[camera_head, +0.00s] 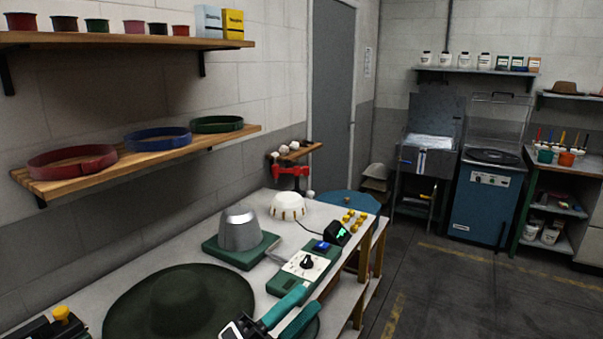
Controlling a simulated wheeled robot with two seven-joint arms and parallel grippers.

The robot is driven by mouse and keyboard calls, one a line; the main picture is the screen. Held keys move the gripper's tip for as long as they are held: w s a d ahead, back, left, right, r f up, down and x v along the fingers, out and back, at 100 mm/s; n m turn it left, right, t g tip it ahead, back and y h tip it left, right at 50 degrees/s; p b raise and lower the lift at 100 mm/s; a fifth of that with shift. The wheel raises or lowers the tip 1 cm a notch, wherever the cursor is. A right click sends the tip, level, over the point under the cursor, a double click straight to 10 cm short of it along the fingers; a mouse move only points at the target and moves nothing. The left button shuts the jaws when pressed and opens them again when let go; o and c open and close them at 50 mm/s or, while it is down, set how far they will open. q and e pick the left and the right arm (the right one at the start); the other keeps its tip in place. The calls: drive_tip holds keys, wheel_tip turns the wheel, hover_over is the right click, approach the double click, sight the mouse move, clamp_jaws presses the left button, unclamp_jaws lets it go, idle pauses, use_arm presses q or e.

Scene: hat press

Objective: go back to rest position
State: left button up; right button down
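My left gripper (311,298) shows at the bottom edge, with two teal fingers pointing up and right. The fingers are apart with a gap between them, and I see nothing held in it. It is just in front of the green control box (305,264), which has a black dial on a white panel. I cannot tell whether it touches the box. My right gripper is not in view.
A dark green wide-brimmed hat (180,305) lies on the workbench (85,292). A metal hat form (240,230) on a green base (241,251) stands behind it. A white domed piece (287,206) sits farther back. Floor (455,300) to the right is clear.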

use_arm(q)
drive_tip(key=w+a+f+n+t+y, duration=0.1)
drive_tip(key=a+f+n+t+y, duration=0.25)
drive_tip(key=a+n+y, duration=0.45)
drive_tip(key=w+a+f+n+t+y, duration=0.2)
drive_tip(key=a+f+n+y, duration=0.35)
drive_tip(key=n+y, duration=0.45)
drive_tip(key=s+a+f+n+g+y, duration=0.2)
drive_tip(key=s+a+f+n+g, duration=0.3)
drive_tip(key=f, duration=0.4)
drive_tip(key=s+a+f+n+g+h, duration=0.1)
drive_tip(key=s+f+g, duration=0.5)
drive_tip(key=s, duration=0.4)
drive_tip(key=s+a+f+n+g, duration=0.1)
drive_tip(key=s+f+n+g, duration=0.1)
drive_tip(key=s+f+g, duration=0.45)
drive_tip(key=s+f, duration=0.2)
drive_tip(key=f, duration=1.1)
drive_tip(key=s+f, duration=0.2)
drive_tip(key=f, duration=1)
drive_tip(key=s+a+f+g, duration=0.1)
drive_tip(key=s+a+f, duration=0.1)
drive_tip(key=s+f, duration=1.4)
drive_tip(key=shift+a+f+m, duration=0.2)
drive_tip(key=shift+f+m, duration=0.1)
drive_tip(key=shift+f, duration=0.15)
